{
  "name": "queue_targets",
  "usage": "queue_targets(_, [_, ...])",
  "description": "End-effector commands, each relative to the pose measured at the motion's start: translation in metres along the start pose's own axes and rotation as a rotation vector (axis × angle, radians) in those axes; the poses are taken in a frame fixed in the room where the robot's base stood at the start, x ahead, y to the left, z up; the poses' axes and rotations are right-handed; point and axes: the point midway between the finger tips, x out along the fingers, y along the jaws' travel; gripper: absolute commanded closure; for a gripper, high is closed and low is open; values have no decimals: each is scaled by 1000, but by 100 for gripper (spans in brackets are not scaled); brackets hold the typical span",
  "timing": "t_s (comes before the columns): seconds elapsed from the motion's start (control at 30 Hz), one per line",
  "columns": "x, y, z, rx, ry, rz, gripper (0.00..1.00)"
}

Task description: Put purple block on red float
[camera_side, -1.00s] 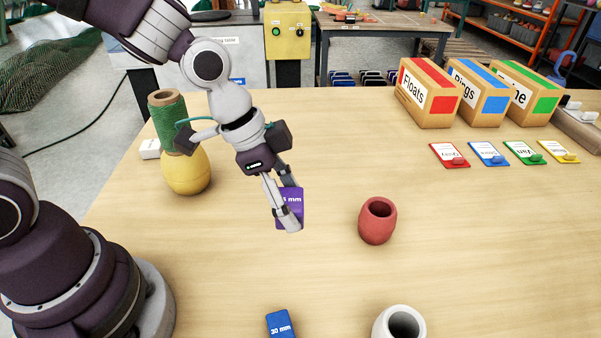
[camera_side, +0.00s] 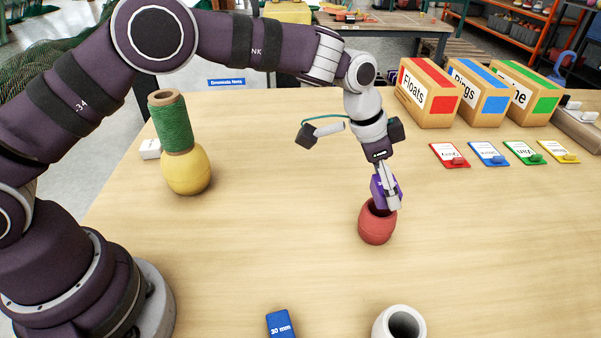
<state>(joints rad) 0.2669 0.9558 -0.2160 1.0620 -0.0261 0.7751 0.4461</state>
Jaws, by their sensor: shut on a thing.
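The red float (camera_side: 377,227) is a barrel-shaped piece with a hole in its top, standing upright on the table right of centre. The purple block (camera_side: 377,190) is between the fingers of my gripper (camera_side: 387,200), which is shut on it. The block and fingertips are at the float's top and cover part of its rim and hole. I cannot tell whether the block touches the float. Most of the block's face is hidden by the fingers.
A yellow float (camera_side: 186,171) bears a green twine spool (camera_side: 171,124) at the left. Labelled boxes (camera_side: 428,95) and coloured cards (camera_side: 488,153) are at the right. The table between is clear.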

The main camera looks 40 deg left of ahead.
Motion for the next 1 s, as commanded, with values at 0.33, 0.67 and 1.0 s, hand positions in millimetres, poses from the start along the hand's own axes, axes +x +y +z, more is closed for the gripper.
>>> queue_targets(0.33, [17, 0, 7, 0, 2, -1, 83])
queue_targets(0.67, [20, 0, 8, 0, 2, 0, 22])
queue_targets(1.0, [18, 0, 7, 0, 3, -1, 20])
